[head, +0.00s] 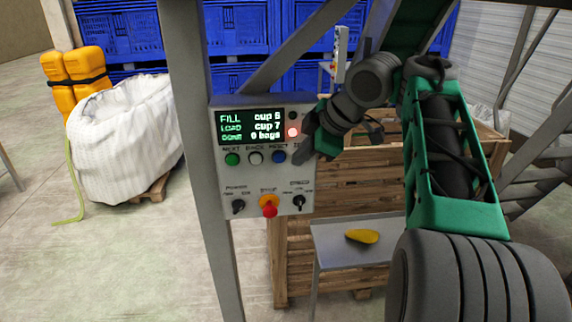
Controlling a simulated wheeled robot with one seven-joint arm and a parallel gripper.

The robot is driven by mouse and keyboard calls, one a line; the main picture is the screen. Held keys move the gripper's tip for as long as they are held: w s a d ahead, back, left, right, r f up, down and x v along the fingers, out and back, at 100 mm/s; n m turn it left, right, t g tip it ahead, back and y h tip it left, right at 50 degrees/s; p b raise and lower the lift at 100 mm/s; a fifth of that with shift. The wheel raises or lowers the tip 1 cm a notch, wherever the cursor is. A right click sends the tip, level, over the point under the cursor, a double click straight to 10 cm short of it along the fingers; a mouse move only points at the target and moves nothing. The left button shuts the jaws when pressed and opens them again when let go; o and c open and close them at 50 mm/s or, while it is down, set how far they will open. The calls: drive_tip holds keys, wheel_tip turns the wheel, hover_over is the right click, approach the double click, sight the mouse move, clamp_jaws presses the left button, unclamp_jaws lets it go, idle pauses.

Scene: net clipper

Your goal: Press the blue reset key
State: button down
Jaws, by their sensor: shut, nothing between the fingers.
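The blue reset key (279,157) is the right one of a row of three round keys on the grey control panel (264,180), under the label RESET. A green key (232,159) and a white key (255,158) are to its left. My gripper (302,157) is shut and empty, its tip just right of the blue key in the picture. I cannot tell whether it touches the panel. The panel's screen (251,125) reads FILL cup 6, LOAD cup 7, DONE 0 bags. A red lamp (293,132) glows beside the screen.
A red stop knob (269,205) sits low on the panel between two black switches. A metal post (199,150) stands at its left. A wooden crate (295,263) is behind, with a yellow object (362,236) on a small grey shelf (330,243). Open floor lies left.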

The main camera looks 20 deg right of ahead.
sight(285, 161)
drive_tip(key=w+f, duration=0.2)
drive_tip(key=w+a+f, duration=0.1)
drive_tip(key=w, duration=0.1)
drive_tip(key=w+f, duration=0.2)
drive_tip(key=w, duration=0.1)
drive_tip(key=shift+a+f, duration=0.3)
drive_tip(key=shift+w+f+p, duration=0.1)
drive_tip(key=shift+w+p, duration=0.2)
drive_tip(key=shift+w, duration=0.1)
drive_tip(key=shift+d, duration=0.1)
